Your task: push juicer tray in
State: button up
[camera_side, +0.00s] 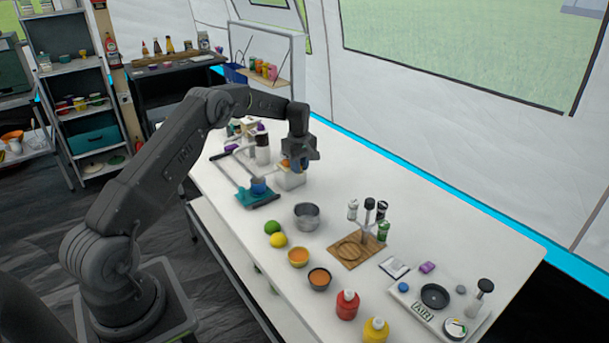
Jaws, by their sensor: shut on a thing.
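A metal bowl (307,216) stands nearer the camera. Table space right of the juicer is clear.

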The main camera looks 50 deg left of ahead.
jog(key=shift+a+r, duration=0.1)
jog(key=shift+a, duration=1.15)
dwell(0.5)
jog(key=o, duration=0.8)
jog(key=shift+r, duration=0.1)
jog(key=shift+c, duration=0.2)
jog(key=shift+a+r, duration=0.1)
jog(key=shift+r, duration=1.75)
jog(key=shift+d+r, duration=0.15)
jog(key=shift+r, duration=0.6)
jog(key=shift+d+r, duration=0.15)
jog(key=shift+r, duration=0.6)
